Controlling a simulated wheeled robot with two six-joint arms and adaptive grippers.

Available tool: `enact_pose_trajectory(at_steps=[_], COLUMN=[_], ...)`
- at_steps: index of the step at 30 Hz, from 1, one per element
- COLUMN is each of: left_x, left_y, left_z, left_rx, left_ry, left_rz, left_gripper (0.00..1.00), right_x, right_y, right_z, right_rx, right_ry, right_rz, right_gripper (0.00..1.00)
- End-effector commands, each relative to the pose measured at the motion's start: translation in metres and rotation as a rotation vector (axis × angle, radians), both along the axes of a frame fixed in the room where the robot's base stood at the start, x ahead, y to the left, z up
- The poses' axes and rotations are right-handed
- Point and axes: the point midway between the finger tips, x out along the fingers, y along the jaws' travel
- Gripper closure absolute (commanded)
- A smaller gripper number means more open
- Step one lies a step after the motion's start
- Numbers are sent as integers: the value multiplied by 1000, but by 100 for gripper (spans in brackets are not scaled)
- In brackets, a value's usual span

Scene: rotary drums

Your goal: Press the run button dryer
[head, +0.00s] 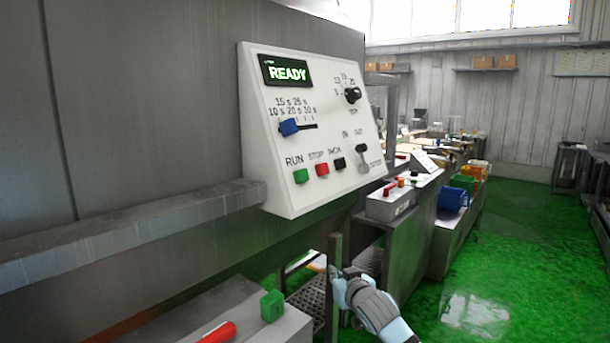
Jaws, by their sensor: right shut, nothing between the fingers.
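The dryer's white control panel (300,120) juts from a large grey wall in the head view. The green button under the word RUN (301,176) is at the panel's lower left, beside a red STOP button (322,170) and a black button (340,163). My right gripper (338,275) is shut and empty, below and to the right of the panel, well apart from the buttons. My left gripper is not in view.
A blue slider (289,127), a black knob (353,95) and a grey lever (363,158) are also on the panel. A grey ledge (130,220) runs left of it. A green block (272,306) sits below. Benches with bins stand behind; green floor (500,250) is open at right.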

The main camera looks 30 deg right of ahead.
Motion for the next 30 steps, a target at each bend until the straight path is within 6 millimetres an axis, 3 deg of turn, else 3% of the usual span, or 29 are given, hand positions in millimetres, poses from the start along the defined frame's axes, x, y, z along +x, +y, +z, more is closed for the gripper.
enact_pose_trajectory(at_steps=[1, 6, 9, 13, 18, 30], left_x=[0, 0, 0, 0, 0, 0], left_y=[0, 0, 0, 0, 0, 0], left_z=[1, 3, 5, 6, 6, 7], left_rx=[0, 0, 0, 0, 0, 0], left_ry=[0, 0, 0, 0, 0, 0], left_rz=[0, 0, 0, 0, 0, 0], left_gripper=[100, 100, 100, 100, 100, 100], right_x=[1, -12, -31, -58, -80, -81], right_y=[0, 9, 20, 33, 43, 45], right_z=[35, 154, 218, 279, 314, 317], right_rx=[-11, -39, -58, -84, -102, -102], right_ry=[-50, -223, -320, -419, -481, -486], right_rz=[2, 16, 27, 38, 47, 49], right_gripper=[100, 100, 100, 100, 100, 100])
